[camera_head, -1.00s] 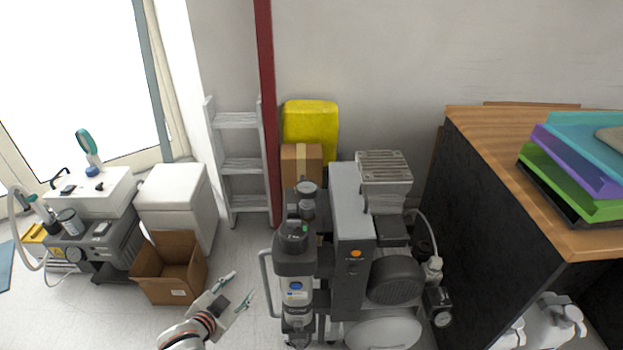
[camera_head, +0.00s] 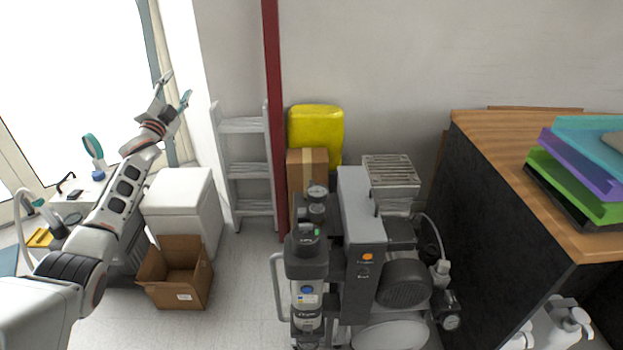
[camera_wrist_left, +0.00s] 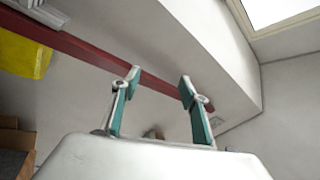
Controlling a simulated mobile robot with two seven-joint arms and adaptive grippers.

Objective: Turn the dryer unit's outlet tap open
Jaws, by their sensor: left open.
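The dryer unit, a dark grey and silver compressor assembly (camera_head: 362,225), stands on the floor in the lower middle of the head view. A grey cylinder (camera_head: 307,270) with a black top and a small green part (camera_head: 317,232) is on its left side. I cannot tell for certain which part is the outlet tap. My left gripper (camera_head: 174,84) is raised high at the left, in front of the window and well away from the unit. Its teal fingers (camera_wrist_left: 158,88) are spread and empty in the left wrist view.
An open cardboard box (camera_head: 176,278) and a white cabinet (camera_head: 181,205) stand left of the unit. A white ladder (camera_head: 245,170), red post (camera_head: 273,110) and yellow container (camera_head: 316,128) are behind. A wooden-topped desk (camera_head: 500,150) with coloured trays bounds the right.

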